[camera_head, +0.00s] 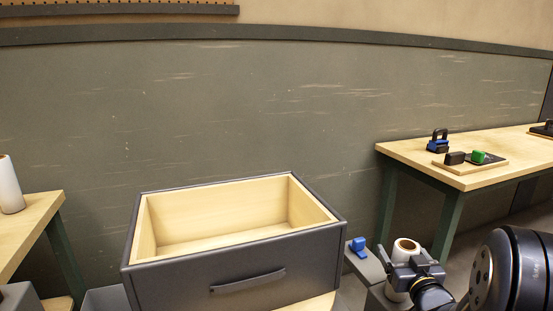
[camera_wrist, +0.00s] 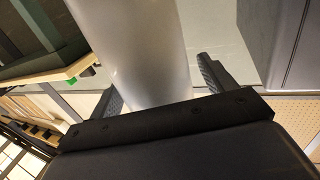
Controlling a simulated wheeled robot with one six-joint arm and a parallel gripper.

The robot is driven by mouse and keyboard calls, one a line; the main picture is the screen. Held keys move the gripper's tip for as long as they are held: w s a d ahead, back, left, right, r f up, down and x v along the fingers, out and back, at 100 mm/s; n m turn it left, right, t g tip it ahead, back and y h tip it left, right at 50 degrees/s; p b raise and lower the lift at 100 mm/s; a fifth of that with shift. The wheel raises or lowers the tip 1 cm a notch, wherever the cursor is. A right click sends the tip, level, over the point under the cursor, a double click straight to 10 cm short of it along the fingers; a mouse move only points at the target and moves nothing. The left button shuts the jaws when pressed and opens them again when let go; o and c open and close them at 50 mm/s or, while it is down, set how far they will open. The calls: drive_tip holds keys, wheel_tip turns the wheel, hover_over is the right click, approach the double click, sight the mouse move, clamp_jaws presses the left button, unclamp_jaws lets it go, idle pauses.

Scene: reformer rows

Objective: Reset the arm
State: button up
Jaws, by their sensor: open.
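My gripper (camera_head: 418,268) is at the lower right in the head view, at the white roll (camera_head: 405,246), which has a brown core and stands upright. In the wrist view the two fingers of my gripper (camera_wrist: 158,86) are spread apart. The roll (camera_wrist: 140,45) shows large and pale between them, with a gap to the right finger. The left finger lies close to the roll's edge; whether it touches cannot be told. Part of the roll is hidden behind my gripper in the head view.
An open, empty wooden drawer box (camera_head: 240,278) with a dark front stands at centre. A blue object (camera_head: 358,246) lies on a grey surface beside it. A right table (camera_head: 400,150) bears blue, black and green items. Another white roll (camera_head: 9,186) stands on the left table (camera_head: 35,212).

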sight(405, 239)
idle(0.4)
drive_tip(key=shift+f+b, duration=0.4)
drive_tip(key=shift+b, duration=0.05)
drive_tip(key=s+p, duration=0.2)
drive_tip(key=s, duration=0.9)
drive_tip(key=w+b, duration=0.2)
drive_tip(key=w, duration=0.9)
wheel_tip(405, 239, up, 5)
drive_tip(key=p, duration=0.4)
drive_tip(key=shift+p, duration=0.35)
drive_tip(key=shift+r+p, duration=0.85)
drive_tip(key=shift+a, duration=0.1)
